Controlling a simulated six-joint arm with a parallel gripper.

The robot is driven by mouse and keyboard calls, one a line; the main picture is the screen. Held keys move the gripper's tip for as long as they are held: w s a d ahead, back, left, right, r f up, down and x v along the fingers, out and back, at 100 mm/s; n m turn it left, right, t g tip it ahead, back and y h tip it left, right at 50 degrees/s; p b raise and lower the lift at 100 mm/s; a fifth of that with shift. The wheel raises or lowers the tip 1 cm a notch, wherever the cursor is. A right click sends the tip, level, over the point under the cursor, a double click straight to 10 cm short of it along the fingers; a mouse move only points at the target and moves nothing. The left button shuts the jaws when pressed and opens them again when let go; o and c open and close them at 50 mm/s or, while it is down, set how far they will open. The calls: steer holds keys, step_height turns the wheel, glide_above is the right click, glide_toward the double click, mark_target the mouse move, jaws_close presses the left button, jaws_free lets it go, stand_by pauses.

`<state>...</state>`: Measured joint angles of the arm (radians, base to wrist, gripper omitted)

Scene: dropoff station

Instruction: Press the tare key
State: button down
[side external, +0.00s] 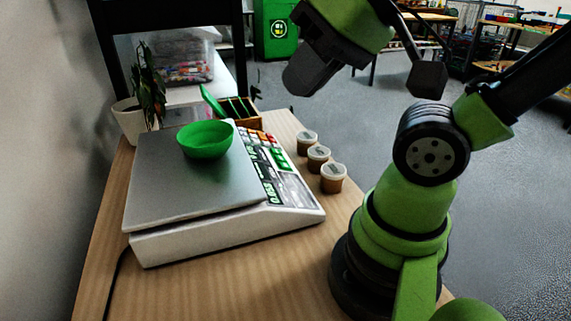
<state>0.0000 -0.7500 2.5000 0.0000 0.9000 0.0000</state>
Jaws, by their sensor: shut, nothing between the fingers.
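A silver and white scale (178,182) sits on the wooden table, with its key panel (277,165) along its right side. The panel has orange, white and green keys and a lit green display near its front end. The labels are too small to read, so I cannot tell which one is the tare key. A green bowl (205,140) rests on the scale's plate. My gripper (292,88) is shut and empty. It is up in the air above the table's back right, apart from the scale and its keys.
Three small lidded cups (333,178) stand in a row on the table (215,286) right of the scale. Behind it are a potted plant (147,90), a wooden divided box (240,112) and a clear bin (182,62). The table's front is clear.

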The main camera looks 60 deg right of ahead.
steer(key=shift+w, duration=0.1)
stand_by(0.8)
steer(key=n+h, duration=0.3)
steer(key=h, duration=0.3)
glide_above(285, 166)
steer(key=s+d, duration=0.2)
steer(key=d, duration=0.1)
step_height(285, 166, down, 11)
steer(key=f, duration=0.1)
steer(key=f+n+t+y, duration=0.1)
steer(key=f, duration=0.1)
steer(key=s+d+f+t+y, duration=0.1)
steer(key=f, duration=0.1)
steer(key=shift+s+f, duration=0.1)
steer(key=shift+f, duration=0.15)
steer(key=shift+w+a+f, duration=0.4)
steer(key=shift+w+f, duration=0.05)
steer(key=shift+f, duration=0.9)
steer(key=shift+w+a+f, duration=0.4)
steer(key=shift+a+f, duration=0.05)
steer(key=shift+f, duration=0.9)
steer(key=shift+w+a+f, duration=0.4)
steer(key=shift+w+f, duration=0.05)
steer(key=shift+f, duration=0.9)
steer(key=shift+f, duration=0.1)
